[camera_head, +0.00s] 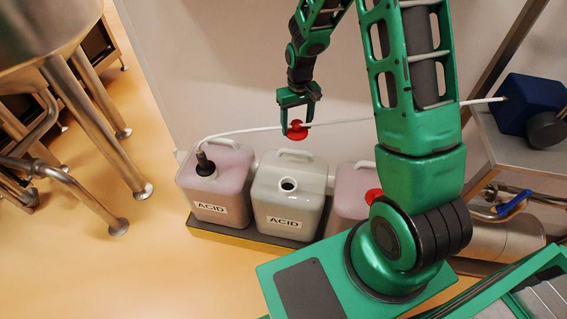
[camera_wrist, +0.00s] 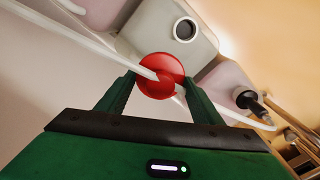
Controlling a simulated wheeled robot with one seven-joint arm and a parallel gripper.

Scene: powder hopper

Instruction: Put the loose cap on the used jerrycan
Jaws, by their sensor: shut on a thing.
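My gripper (camera_head: 297,122) is shut on a red cap (camera_head: 297,132) and holds it in the air, above and behind the middle jerrycan's right side. The cap also shows between the fingers in the wrist view (camera_wrist: 160,75). The middle jerrycan (camera_head: 290,203) is pale grey, labelled ACID, with an open, uncapped neck (camera_head: 288,185). That neck also shows in the wrist view (camera_wrist: 185,29), beyond the cap. The cap is apart from it. A white hose passes close to the cap, and in the wrist view it crosses the cap's face.
The left pinkish jerrycan (camera_head: 217,187) has a dark hose fitting (camera_head: 204,163) in its neck. The right pinkish jerrycan (camera_head: 350,208) has a red cap (camera_head: 373,196) and is partly hidden by my arm. The white hose (camera_head: 400,114) runs to a blue pump (camera_head: 530,103). A steel tank stands at left.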

